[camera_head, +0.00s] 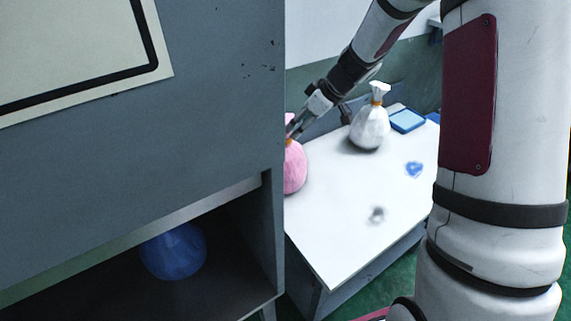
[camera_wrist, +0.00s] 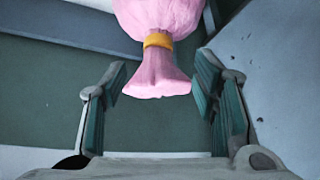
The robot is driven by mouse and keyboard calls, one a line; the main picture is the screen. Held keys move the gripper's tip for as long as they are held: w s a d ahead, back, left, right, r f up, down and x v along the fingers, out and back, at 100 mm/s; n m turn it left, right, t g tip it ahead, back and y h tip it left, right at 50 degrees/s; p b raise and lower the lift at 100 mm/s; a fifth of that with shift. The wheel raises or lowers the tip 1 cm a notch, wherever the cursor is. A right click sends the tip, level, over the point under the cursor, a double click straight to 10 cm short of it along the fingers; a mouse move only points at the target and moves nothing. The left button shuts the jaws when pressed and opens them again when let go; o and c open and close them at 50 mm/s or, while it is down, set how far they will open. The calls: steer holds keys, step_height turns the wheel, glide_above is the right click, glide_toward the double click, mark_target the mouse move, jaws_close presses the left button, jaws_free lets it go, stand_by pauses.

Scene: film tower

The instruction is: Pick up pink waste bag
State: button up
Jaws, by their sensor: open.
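The pink waste bag (camera_head: 294,169) stands at the left end of the white table, partly hidden behind the grey cabinet's edge in the head view. In the wrist view the pink bag (camera_wrist: 157,68) hangs into the picture from the top, with an orange tie around its neck and its flared end between the fingers. My gripper (camera_wrist: 160,88) is open, with one finger on each side of the bag's flared end and a gap visible on the left. In the head view my gripper (camera_head: 298,124) reaches down to the bag's top, its tips partly hidden by the cabinet.
A white bag (camera_head: 371,128) with an orange tie stands on the white table (camera_head: 335,236), right of the pink one. A blue box (camera_head: 407,121) and small blue and grey scraps lie there too. The grey cabinet (camera_head: 225,90) borders the left; a blue bag (camera_head: 174,252) sits inside it.

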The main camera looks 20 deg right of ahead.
mark_target(290, 134)
steer(key=shift+p+x, duration=0.6)
steer(key=shift+x, duration=3.55)
steer(key=shift+w+d, duration=0.1)
steer(key=shift+d, duration=0.05)
jaws_close()
